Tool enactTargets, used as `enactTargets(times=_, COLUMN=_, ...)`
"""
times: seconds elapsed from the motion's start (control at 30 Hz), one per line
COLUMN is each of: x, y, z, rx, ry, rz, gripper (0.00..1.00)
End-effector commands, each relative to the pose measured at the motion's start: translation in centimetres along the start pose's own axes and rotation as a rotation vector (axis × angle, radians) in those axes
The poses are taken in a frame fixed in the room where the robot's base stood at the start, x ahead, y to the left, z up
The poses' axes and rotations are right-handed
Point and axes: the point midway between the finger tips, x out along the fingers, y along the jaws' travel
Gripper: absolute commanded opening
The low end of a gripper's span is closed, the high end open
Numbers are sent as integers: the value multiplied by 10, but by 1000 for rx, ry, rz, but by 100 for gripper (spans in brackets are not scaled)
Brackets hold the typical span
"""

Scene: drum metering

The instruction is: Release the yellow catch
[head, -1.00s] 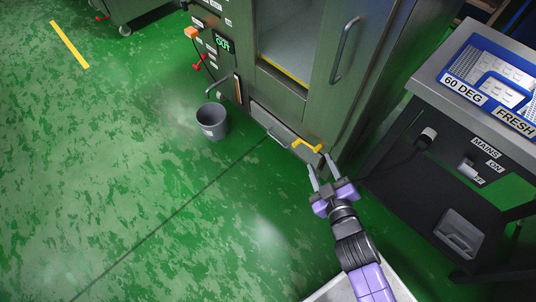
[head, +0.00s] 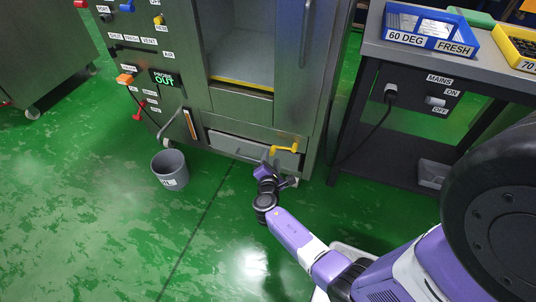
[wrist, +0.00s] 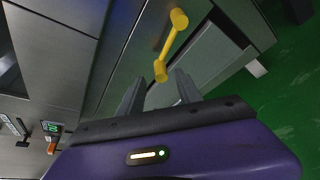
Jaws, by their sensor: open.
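The yellow catch (head: 285,149) is a cranked bar low on the front of the steel cabinet, at the top edge of a shallow grey drawer or panel (head: 232,147). In the wrist view the catch (wrist: 171,42) runs slantwise, with a rounded knob at each end. My gripper (wrist: 158,78) is open and empty, and the catch's lower knob shows between its fingertips. I cannot tell whether the fingers reach around the knob. In the head view my gripper (head: 275,172) is just below the catch, its fingers partly hidden.
A grey bucket (head: 170,169) stands on the green floor left of my arm. A vertical door handle (head: 304,32) is above the catch. To the right is a bench (head: 400,50) with a blue tray (head: 430,30), a yellow tray (head: 516,48) and a hanging cable.

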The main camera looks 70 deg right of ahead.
Motion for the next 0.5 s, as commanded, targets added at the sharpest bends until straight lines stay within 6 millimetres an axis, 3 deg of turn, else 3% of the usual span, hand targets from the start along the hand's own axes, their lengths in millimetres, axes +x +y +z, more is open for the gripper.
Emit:
enactTargets(times=0.2, x=36, y=-2, z=-2, rx=2, ry=0, rz=-1, gripper=41)
enactTargets(times=0.5, x=54, y=-1, z=-1, rx=3, ry=3, rz=0, gripper=41)
